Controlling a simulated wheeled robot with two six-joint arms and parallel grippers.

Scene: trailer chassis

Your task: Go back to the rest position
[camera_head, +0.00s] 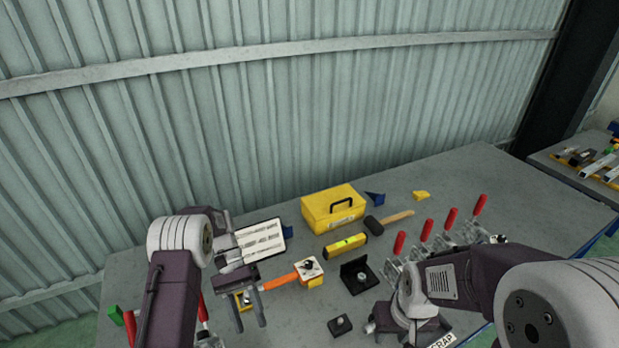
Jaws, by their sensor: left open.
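My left arm comes in from the left edge, and my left gripper (249,317) hangs over the left part of the grey workbench (450,185). My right arm comes in from the lower right. My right gripper (408,335) is low over the bench front, and its fingers are largely hidden or cut off by the bottom edge, so its opening cannot be judged.
A yellow toolbox (333,209), a yellow level (345,245) and a mallet (389,221) lie mid-bench. Several red-handled clamps (450,218) stand at right. A black angle block (358,275) and a small dark block (340,325) lie in front. A corrugated wall rises behind.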

